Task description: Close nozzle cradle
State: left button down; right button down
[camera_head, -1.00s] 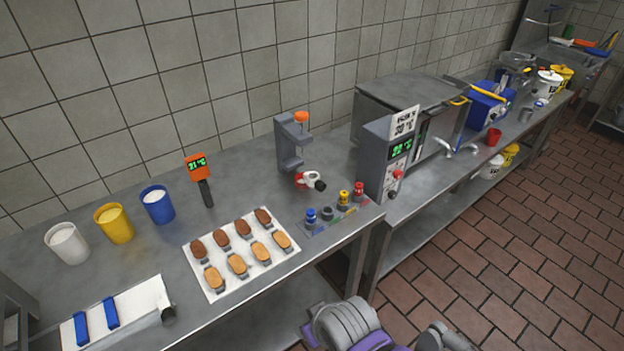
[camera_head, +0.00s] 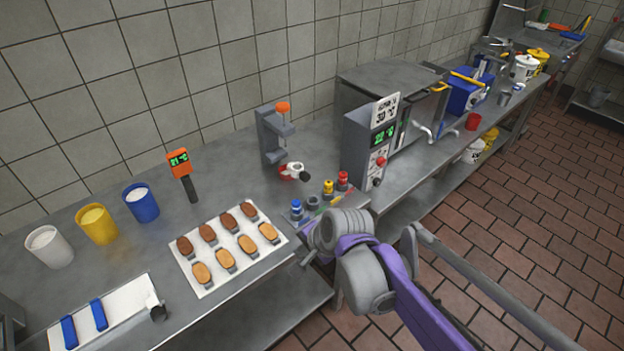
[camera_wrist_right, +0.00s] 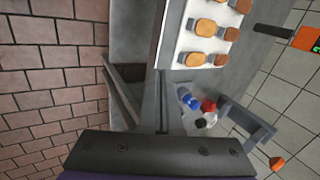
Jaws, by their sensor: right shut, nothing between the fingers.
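The nozzle cradle, a grey C-shaped stand (camera_head: 268,138) with an orange knob (camera_head: 282,108), stands upright toward the back of the steel counter. A red and white nozzle piece with a dark end (camera_head: 292,171) is at its foot; I cannot tell whether they touch. In the right wrist view the stand (camera_wrist_right: 250,122) and the red and white piece (camera_wrist_right: 208,110) show at lower right. My right gripper (camera_head: 304,257) is shut and empty at the counter's front edge, well apart from the cradle and partly hidden by my wrist. My left gripper is not in view.
Blue, grey, yellow and red-topped bottles (camera_head: 328,188) stand between my right arm and the cradle. A grey control box (camera_head: 358,155) stands to the right. Bare counter lies left of the cradle.

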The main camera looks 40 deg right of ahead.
aim_at(301, 170)
jog(key=w+d+r+m+t, duration=0.1)
jog(key=w+d+r+m, duration=0.1)
jog(key=w+d+m, duration=0.55)
jog(key=w+d+r+m+t, duration=0.2)
jog(key=d+m, duration=0.9)
jog(key=m, duration=0.1)
jog(key=x, duration=1)
jog(key=shift+s+d+f, duration=0.15)
jog(key=shift+d+f, duration=0.1)
jog(key=shift+f, duration=0.15)
jog(key=w, duration=0.2)
jog(key=shift+w+a+r+p, duration=0.1)
jog(key=shift+w+r+p, duration=0.15)
jog(key=shift+p, duration=0.1)
jog(key=shift+w, duration=0.6)
jog(key=w, duration=0.6)
jog(key=shift+a+f, duration=0.1)
jog(key=shift+a, duration=0.2)
jog(key=shift+w, duration=0.15)
